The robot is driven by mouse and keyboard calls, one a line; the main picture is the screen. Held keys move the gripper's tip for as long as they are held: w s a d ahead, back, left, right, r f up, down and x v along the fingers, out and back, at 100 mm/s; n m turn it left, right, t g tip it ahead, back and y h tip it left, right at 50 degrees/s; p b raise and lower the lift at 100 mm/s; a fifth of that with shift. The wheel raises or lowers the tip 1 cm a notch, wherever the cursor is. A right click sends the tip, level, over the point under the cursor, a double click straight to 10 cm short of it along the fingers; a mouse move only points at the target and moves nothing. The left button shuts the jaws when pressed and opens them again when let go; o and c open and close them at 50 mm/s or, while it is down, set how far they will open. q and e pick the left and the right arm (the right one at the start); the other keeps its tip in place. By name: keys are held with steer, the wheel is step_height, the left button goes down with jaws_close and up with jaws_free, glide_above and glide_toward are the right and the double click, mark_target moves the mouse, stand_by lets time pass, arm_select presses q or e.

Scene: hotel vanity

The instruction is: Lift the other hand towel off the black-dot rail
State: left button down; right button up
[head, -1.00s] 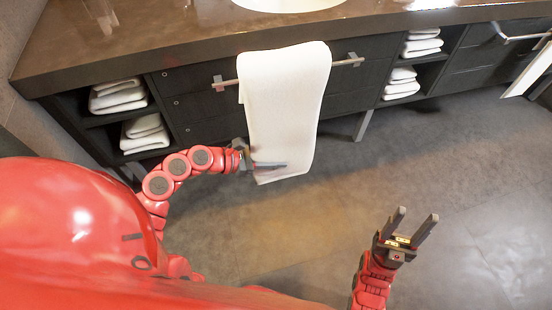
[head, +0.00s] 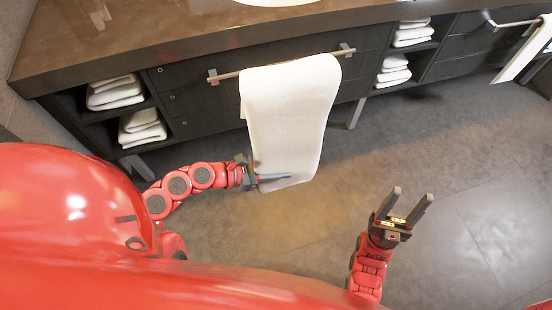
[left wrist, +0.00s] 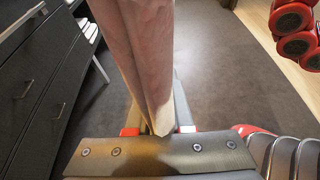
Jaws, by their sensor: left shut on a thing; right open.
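A white hand towel (head: 290,115) hangs over a metal rail (head: 228,77) on the dark vanity front in the head view. My left gripper (head: 272,178) is shut on the towel's lower left edge. In the left wrist view the towel (left wrist: 145,50) runs down between the two fingers, tinted pinkish. A second white towel (head: 525,55) hangs on another rail (head: 515,23) at the far right, partly cut off by the picture edge. My right gripper (head: 408,207) is open and empty, above the floor at the lower right. I cannot make out a black dot on either rail.
Folded white towels sit in open shelves at the left (head: 115,93) and centre right (head: 394,70) of the vanity. The brown countertop (head: 150,30) overhangs the drawers. The grey floor (head: 450,150) before the vanity is clear.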

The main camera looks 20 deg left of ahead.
arm_select(q)
steer(key=s+d+p, duration=0.1)
steer(key=s+d, duration=0.2)
steer(key=s, duration=0.2)
steer(key=shift+d, duration=0.2)
stand_by(0.6)
